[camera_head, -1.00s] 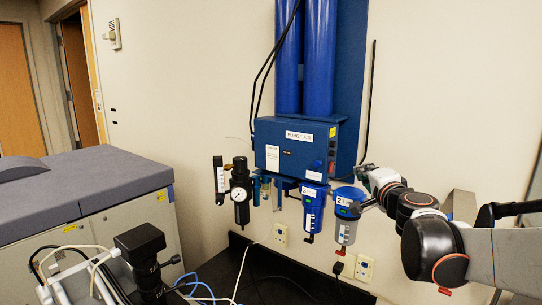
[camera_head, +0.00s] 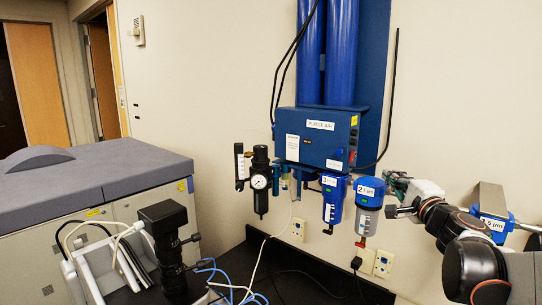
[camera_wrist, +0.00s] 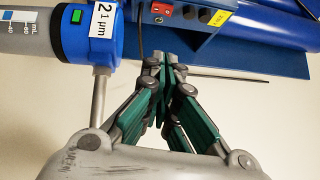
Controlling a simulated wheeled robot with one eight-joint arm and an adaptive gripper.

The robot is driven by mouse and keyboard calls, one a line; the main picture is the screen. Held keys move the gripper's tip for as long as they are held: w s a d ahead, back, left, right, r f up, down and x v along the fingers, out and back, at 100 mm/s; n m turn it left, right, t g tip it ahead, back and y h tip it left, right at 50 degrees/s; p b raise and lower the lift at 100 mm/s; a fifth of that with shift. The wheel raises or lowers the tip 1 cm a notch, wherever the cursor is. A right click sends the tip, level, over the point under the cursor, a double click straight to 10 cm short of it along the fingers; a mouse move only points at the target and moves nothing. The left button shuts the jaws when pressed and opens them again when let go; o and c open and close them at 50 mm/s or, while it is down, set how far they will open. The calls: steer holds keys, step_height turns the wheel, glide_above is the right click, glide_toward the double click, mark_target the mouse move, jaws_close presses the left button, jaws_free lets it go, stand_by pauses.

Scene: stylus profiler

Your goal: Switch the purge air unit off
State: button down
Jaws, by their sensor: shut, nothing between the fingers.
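The purge air unit is a blue box (camera_head: 300,125) with a white "PURGE AIR" label, mounted on a blue wall panel below two tall blue cylinders. Its right side face carries small controls. Whether the switch is on or off is too small to tell. My gripper (camera_head: 391,185) is right of the box and below it, beside the filter marked 2. In the wrist view its green fingers (camera_wrist: 166,62) are shut and empty, apart from the switch.
Blue-topped filter 2 (camera_head: 369,193) hangs close left of my gripper and also shows in the wrist view (camera_wrist: 75,35). Filter 3 (camera_head: 332,200) and a gauge regulator (camera_head: 260,180) hang further left. A thin black tube (camera_head: 391,95) runs down the wall.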

glide_toward(353, 156)
steer(key=w+d, duration=0.4)
steer(key=d, duration=0.1)
steer(key=shift+w+d+r, duration=0.2)
steer(key=shift+w+r, duration=0.05)
steer(key=shift+w, duration=0.05)
steer(key=shift+w+a+r, duration=0.15)
steer(key=shift+w+a, duration=0.65)
steer(key=shift+a, duration=0.15)
steer(key=shift+w+a+p, duration=0.25)
steer(key=shift+a+p, duration=0.05)
steer(key=shift+a, duration=0.15)
steer(key=shift+w, duration=0.15)
steer(key=shift+w+a+r, duration=0.15)
steer(key=shift+a+r, duration=0.05)
steer(key=shift+r, duration=0.05)
steer(key=shift+d, duration=0.1)
